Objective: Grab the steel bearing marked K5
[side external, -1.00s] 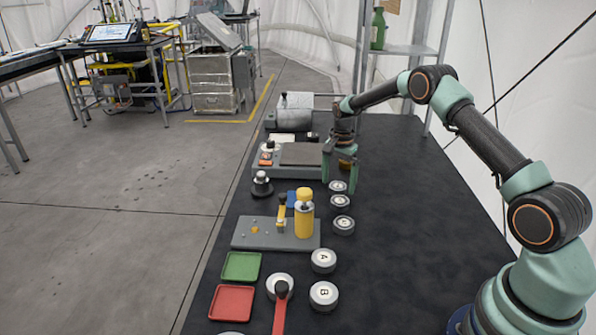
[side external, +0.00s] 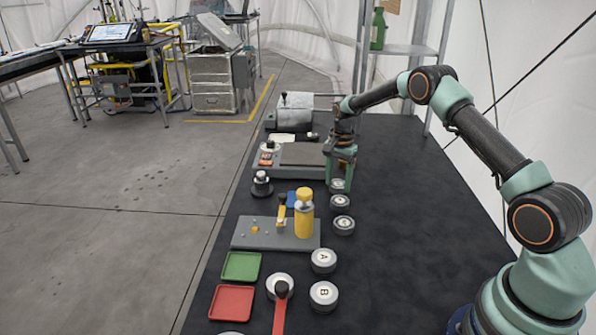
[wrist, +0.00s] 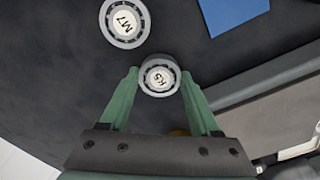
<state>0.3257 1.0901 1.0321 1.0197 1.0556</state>
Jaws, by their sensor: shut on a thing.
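The steel bearing marked K5 (wrist: 159,77) is a round pale disc with a dark ring and a steel rim. It sits between the fingertips of my gripper (wrist: 160,74) in the wrist view, one finger on each side. In the side view the bearing (side external: 338,187) is at the far end of a row of bearings on the dark table. My gripper (side external: 341,182) reaches down over it and is shut on it. The bearing appears to rest at table level; its far part is hidden by the fingers.
A bearing marked M7 (wrist: 125,20) lies close by. Other bearings, including A (side external: 323,260) and B (side external: 323,295), stand nearer along the row. A grey-based machine (side external: 303,153) stands just left of my gripper. A yellow cylinder (side external: 304,215) stands on a grey plate. The table's right side is clear.

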